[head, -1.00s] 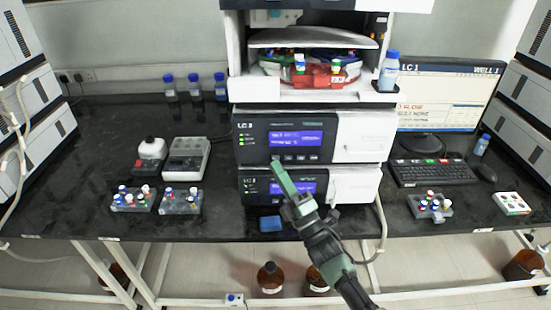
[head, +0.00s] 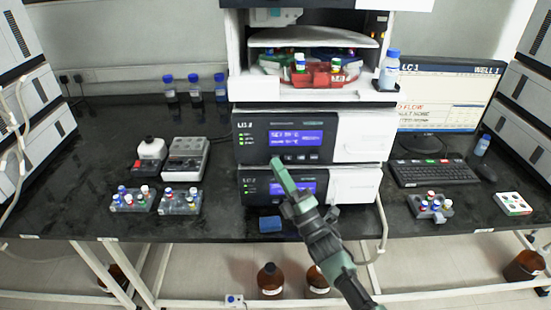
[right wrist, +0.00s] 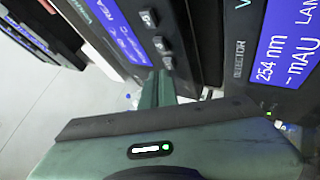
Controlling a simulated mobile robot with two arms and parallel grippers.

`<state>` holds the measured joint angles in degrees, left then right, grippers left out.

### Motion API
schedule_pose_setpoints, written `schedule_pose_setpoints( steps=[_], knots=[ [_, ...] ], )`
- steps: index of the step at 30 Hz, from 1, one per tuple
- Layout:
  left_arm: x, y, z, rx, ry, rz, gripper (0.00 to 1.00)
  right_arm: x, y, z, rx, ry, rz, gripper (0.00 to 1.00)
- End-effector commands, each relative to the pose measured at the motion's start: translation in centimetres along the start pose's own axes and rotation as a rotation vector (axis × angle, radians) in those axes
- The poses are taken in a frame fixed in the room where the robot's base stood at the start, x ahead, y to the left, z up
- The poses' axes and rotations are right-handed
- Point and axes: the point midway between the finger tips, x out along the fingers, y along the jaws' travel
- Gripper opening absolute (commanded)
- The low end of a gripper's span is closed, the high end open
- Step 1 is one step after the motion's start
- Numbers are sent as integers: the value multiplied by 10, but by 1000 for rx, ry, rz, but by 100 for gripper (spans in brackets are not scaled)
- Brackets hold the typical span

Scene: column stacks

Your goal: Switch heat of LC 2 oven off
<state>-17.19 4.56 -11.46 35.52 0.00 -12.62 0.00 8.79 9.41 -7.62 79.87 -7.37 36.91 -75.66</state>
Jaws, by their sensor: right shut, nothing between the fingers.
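Two black-fronted modules with blue displays are stacked on the bench in the head view. The lower one (head: 255,188) has a label that seems to read LC 2, and my right arm covers part of its display and its buttons. The upper module (head: 262,124) has a lit display and a row of small buttons. My right gripper (head: 277,166) is shut and empty, its tip in front of the stack near the seam between the modules. In the right wrist view the shut fingers (right wrist: 158,88) are close to a panel's square buttons (right wrist: 155,38); contact cannot be told. My left gripper is out of view.
An open autosampler with a red vial tray (head: 322,76) sits above. A monitor (head: 445,95) and keyboard (head: 432,172) stand right. Vial racks (head: 180,205) and a small blue block (head: 270,224) lie on the bench. In the right wrist view a detector panel (right wrist: 245,60) is close by.

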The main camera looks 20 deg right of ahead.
Motion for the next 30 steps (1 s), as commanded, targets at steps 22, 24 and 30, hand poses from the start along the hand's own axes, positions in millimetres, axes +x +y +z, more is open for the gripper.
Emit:
schedule_pose_setpoints(
  steps=[22,24,30],
  knots=[
    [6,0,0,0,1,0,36,6,-4,4,0,0,-1,0],
    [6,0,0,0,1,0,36,6,-4,4,0,0,-1,0],
    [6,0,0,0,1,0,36,5,-4,4,0,0,-1,0]
  ],
)
